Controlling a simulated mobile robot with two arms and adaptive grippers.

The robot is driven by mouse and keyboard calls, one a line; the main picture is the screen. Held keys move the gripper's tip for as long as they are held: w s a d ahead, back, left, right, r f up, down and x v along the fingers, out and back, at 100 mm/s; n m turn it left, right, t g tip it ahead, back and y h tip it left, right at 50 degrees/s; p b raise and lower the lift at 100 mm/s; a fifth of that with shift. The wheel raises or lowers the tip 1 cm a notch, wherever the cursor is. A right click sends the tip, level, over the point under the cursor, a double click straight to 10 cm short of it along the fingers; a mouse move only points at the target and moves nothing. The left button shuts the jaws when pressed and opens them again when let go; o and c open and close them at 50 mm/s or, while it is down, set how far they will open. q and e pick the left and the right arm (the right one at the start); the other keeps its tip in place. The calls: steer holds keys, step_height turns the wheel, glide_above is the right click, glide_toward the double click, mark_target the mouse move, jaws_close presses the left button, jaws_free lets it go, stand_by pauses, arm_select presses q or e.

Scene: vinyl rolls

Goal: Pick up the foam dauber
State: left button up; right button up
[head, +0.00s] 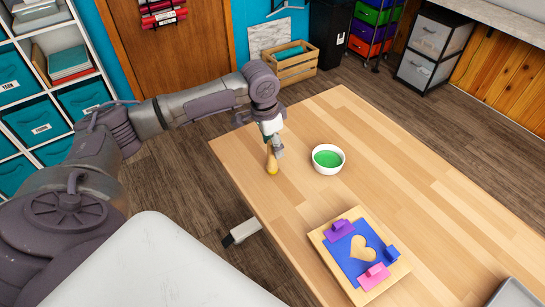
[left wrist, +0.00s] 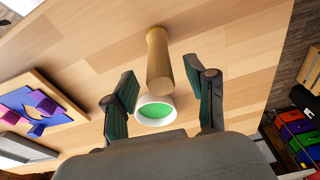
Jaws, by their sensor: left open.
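The foam dauber (head: 272,164) is a tan, wood-coloured piece that looks upright near the table's left edge. In the left wrist view the dauber (left wrist: 159,60) is a thick cylinder with its near end between my open fingers, a gap on each side. My left gripper (head: 275,148) is right at the dauber's upper part and covers some of it in the head view. In the left wrist view my left gripper (left wrist: 161,76) has its fingers spread and holds nothing. My right gripper is not in view.
A white bowl of green paint (head: 328,159) stands close to the right of the dauber. A wooden board (head: 318,237) with a blue heart stencil and pink and purple blocks lies nearer. A grey tray (head: 514,294) is at the lower right. The far tabletop (head: 340,110) is clear.

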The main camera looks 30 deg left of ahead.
mark_target(272, 157)
arm_select(q)
step_height(272, 157, down, 2)
steer(key=shift+f, duration=0.1)
step_height(272, 157, down, 2)
steer(key=shift+w+f, duration=0.15)
steer(key=shift+f, duration=0.25)
steer(key=shift+c, duration=0.3)
jaws_close()
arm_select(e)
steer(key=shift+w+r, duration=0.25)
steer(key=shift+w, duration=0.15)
